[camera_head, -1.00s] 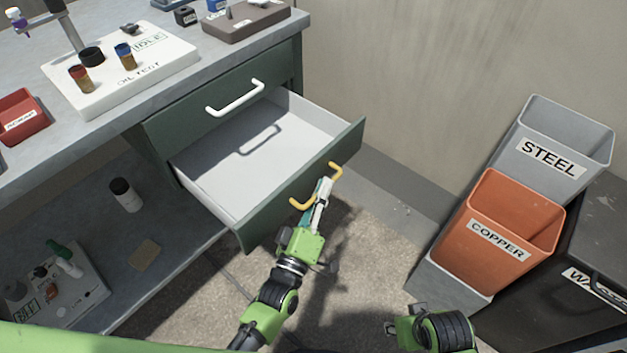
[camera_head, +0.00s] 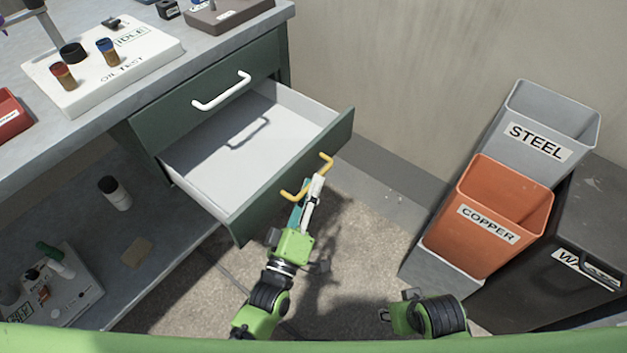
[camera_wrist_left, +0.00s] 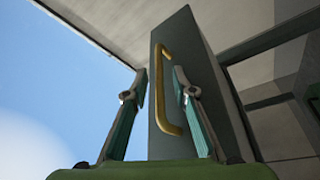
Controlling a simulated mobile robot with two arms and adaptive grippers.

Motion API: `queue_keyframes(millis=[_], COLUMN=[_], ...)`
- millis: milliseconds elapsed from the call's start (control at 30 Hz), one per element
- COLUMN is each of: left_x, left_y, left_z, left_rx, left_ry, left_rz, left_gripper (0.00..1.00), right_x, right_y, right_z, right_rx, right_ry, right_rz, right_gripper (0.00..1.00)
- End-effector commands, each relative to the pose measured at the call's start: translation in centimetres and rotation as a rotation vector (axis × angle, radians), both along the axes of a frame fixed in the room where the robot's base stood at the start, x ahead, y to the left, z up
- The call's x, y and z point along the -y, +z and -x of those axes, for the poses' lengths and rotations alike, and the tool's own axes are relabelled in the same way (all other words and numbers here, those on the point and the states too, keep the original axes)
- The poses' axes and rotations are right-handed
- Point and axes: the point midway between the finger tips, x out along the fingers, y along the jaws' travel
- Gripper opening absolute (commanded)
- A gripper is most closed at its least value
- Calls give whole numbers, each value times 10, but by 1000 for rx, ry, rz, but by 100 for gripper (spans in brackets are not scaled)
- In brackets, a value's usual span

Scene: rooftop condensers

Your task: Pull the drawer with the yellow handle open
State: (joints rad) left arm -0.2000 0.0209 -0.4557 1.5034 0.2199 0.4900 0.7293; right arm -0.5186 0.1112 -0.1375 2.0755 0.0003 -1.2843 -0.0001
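The drawer with the yellow handle (camera_head: 306,179) is the lower one in the green bench cabinet. It stands far out, and its pale inside (camera_head: 225,168) looks empty. The handle also shows in the left wrist view (camera_wrist_left: 163,90), upright on the dark green drawer front (camera_wrist_left: 190,60). My left gripper (camera_head: 310,190) is at the handle. In the wrist view its two fingers (camera_wrist_left: 163,92) stand apart on either side of the handle, open and not clamped on it. My right gripper (camera_head: 390,306) is low at the bottom edge, away from the drawer, its fingers partly hidden.
An upper drawer with a white handle (camera_head: 222,91) is shut. Orange COPPER (camera_head: 487,224) and grey STEEL (camera_head: 535,141) bins stand at right beside a dark bin (camera_head: 590,225). An oil test stand (camera_head: 125,75) sits on the bench. Floor before the drawer is clear.

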Motion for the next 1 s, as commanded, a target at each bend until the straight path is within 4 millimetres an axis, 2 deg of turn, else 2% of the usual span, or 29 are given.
queue_keyframes(millis=[200, 433, 633, 1000], left_x=[-16, -28, -32, -32], left_y=[-12, -20, -22, -22], left_z=[46, 81, 92, 92], left_rx=[-5, -3, -2, -1], left_ry=[-1, 0, 0, 0], left_rz=[-3, -1, -1, -1], left_gripper=[25, 25, 25, 25], right_x=[0, 0, 0, 0], right_y=[0, 0, 0, 0], right_z=[0, 0, 0, 0], right_rx=[0, -1, -1, -1], right_ry=[0, 0, 0, 0], right_rz=[0, 0, 0, 1], right_gripper=[40, 40, 40, 40])
